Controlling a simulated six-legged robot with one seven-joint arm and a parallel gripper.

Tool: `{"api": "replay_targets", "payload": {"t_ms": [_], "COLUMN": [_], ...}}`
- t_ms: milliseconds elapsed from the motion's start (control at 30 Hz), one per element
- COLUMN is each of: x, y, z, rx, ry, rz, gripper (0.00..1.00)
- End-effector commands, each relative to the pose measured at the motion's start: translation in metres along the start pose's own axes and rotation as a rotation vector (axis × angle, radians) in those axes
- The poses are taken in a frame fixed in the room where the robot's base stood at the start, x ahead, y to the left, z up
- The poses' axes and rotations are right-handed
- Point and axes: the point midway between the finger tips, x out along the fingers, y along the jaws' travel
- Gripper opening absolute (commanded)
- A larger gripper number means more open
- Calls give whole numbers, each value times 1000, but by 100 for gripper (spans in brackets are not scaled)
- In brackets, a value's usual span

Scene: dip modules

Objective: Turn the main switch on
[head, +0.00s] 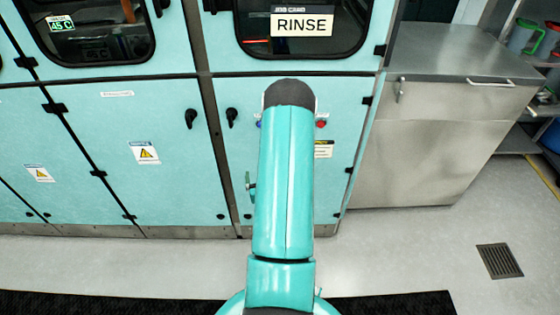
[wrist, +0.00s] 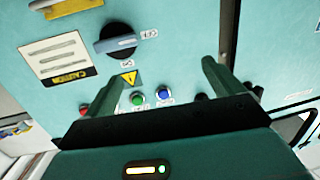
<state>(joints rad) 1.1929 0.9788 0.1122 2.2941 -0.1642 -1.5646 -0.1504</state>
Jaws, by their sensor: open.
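The main switch (wrist: 117,39) is a round black rotary knob with a blue-grey handle on the teal cabinet panel, upper left in the wrist view. Its handle lies nearly level in that picture, one end toward a small mark at the right. Another mark sits below the knob; neither reads clearly. My gripper (wrist: 165,70) is open and empty, its two dark green fingers spread in front of the panel. The switch is beyond the left fingertip and not between the fingers. In the head view my arm hides the gripper and the switch.
A green button (wrist: 137,98), a blue button (wrist: 163,95) and a red button (wrist: 84,110) sit near the fingers.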

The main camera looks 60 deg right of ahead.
Motion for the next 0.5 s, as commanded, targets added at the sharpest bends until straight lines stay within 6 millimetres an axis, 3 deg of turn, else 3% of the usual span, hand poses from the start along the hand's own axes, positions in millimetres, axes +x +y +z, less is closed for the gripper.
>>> {"api": "replay_targets", "payload": {"t_ms": [33,100,267,367,500], "x": [-10,-21,-37,-36,-19], "y": [16,31,49,53,55], "z": [17,29,42,42,40], "rx": [17,30,44,46,46], "ry": [18,54,105,116,119], "rz": [42,86,143,152,151], "gripper": [93,93,93,93,93]}}
